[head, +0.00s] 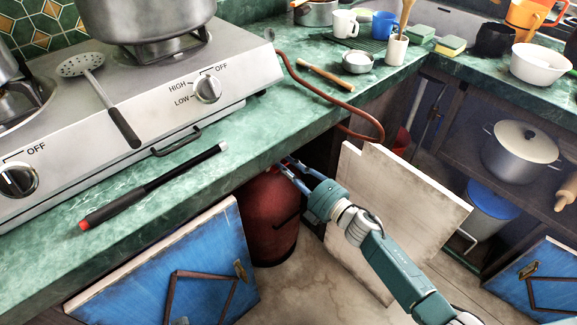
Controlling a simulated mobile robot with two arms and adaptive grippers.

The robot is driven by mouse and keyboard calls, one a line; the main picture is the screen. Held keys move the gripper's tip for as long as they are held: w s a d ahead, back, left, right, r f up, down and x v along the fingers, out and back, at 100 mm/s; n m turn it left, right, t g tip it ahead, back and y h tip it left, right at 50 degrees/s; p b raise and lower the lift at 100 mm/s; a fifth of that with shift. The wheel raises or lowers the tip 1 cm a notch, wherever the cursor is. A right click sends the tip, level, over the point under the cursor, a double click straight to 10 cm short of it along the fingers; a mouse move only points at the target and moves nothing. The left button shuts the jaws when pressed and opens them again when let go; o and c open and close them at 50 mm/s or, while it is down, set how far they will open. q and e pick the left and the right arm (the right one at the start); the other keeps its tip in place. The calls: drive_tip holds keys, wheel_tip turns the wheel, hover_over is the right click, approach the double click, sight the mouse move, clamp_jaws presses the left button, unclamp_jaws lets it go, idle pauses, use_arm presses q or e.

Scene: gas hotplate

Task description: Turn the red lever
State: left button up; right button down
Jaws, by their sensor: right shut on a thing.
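A dark red gas cylinder (268,220) stands on the floor under the green counter, between the open cabinet doors. My right gripper (288,168) reaches in from the lower right to the top of the cylinder, just under the counter's front edge. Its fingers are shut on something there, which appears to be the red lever. The lever itself cannot be made out, as the counter edge and the fingers cover the cylinder's top. My left gripper is not in view.
The counter edge (190,190) overhangs the cylinder. A blue-panelled door (165,262) stands open on the left and a pale door (395,215) on the right. A red-brown hose (335,98) hangs over the edge. A hotplate (160,95) and a black lighter stick (150,187) are on the counter.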

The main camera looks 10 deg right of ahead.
drive_tip(key=shift+a+f, duration=0.15)
idle(0.3)
drive_tip(key=c, duration=1.6)
unclamp_jaws()
drive_tip(key=shift+c, duration=0.2)
drive_tip(key=shift+w+a+f, duration=0.1)
drive_tip(key=v, duration=1.2)
